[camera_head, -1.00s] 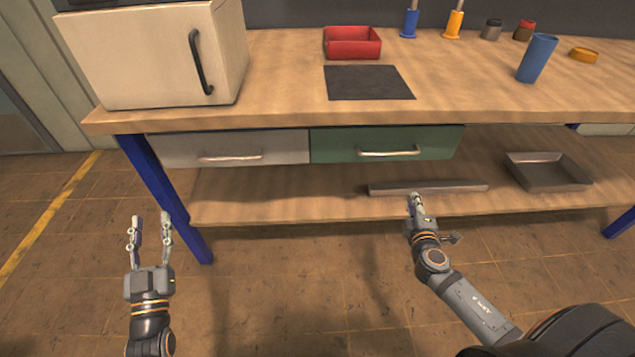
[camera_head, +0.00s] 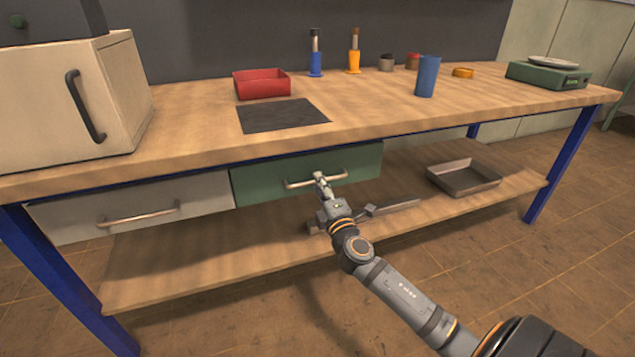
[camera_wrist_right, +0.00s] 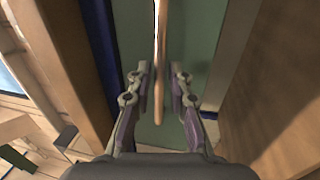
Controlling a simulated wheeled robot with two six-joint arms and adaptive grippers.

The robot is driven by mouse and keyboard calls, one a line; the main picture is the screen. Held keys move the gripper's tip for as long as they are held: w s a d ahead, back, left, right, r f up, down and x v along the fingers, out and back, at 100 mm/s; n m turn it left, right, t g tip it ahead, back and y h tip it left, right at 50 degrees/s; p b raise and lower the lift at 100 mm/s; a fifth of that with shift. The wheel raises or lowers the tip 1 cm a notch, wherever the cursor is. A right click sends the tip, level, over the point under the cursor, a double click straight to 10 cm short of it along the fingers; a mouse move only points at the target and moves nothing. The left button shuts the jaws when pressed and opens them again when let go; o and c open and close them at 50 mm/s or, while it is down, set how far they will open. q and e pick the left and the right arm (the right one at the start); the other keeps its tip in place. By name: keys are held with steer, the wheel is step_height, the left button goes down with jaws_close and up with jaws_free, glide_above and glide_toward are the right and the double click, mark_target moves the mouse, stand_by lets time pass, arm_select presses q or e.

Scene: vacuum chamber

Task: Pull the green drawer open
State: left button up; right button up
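The green drawer (camera_head: 252,182) sits under the bench top, to the right of a grey drawer (camera_head: 75,220). Its front looks flush with the bench. Its metal handle (camera_head: 342,177) runs across the front. In the right wrist view the handle (camera_wrist_right: 160,60) runs between the two open fingers (camera_wrist_right: 158,88), with a gap on each side. The green drawer front (camera_wrist_right: 205,40) fills the background there. My left gripper is out of view.
A lower shelf (camera_head: 190,255) with a grey tray (camera_head: 465,178) and a flat bar (camera_head: 392,207) lies below the drawers. A red bin (camera_head: 262,84), dark mat (camera_head: 282,116) and blue cup (camera_head: 427,76) stand on the bench. The floor in front is clear.

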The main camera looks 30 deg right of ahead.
steer(key=shift+w+d+r, duration=0.1)
steer(key=shift+w+d, duration=0.05)
steer(key=shift+w, duration=0.55)
jaws_close()
